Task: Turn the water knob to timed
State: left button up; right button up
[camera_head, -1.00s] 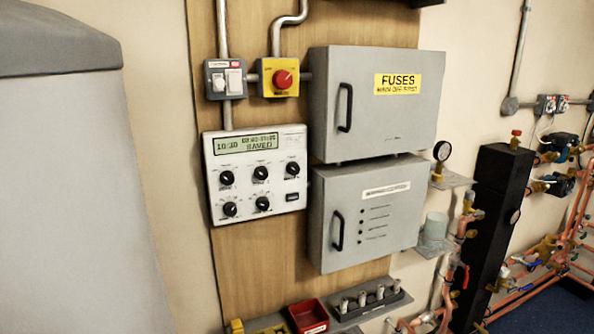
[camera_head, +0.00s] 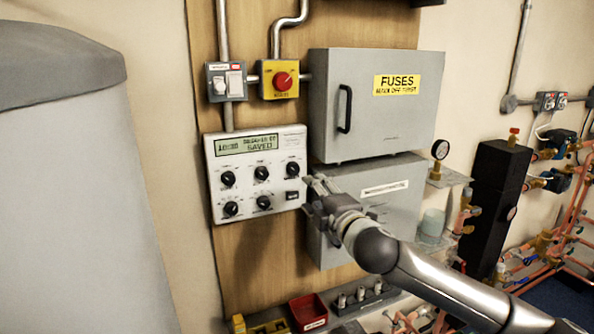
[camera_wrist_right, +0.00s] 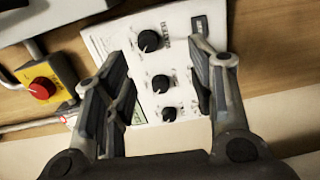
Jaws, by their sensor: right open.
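The knob labels are too small to read, so I cannot tell which is the water knob. My right gripper (camera_head: 313,184) is open near the panel's right edge. In the right wrist view, its fingers (camera_wrist_right: 160,62) frame a knob (camera_wrist_right: 150,41) without visible contact. My left gripper is out of view.
A grey fuse box (camera_head: 390,120) and a lower grey cabinet (camera_head: 400,195) are right of the panel; my right arm partly covers the lower one. A red emergency knob (camera_head: 283,81) and a switch (camera_head: 226,82) sit above. A red tray (camera_head: 308,312) lies below.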

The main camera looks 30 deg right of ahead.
aim_at(295, 171)
jog(key=shift+n, duration=0.3)
jog(key=w+p, duration=0.1)
jog(key=w, duration=0.1)
jog(key=w+r+p, duration=0.1)
jog(key=w, duration=0.2)
jog(key=w+r+p, duration=0.1)
jog(key=w, duration=0.2)
jog(key=shift+d, duration=0.1)
jog(key=shift+w+f+p, duration=0.2)
jog(key=shift+w+p, duration=0.2)
jog(key=shift+w, duration=0.7)
jog(key=c, duration=1.1)
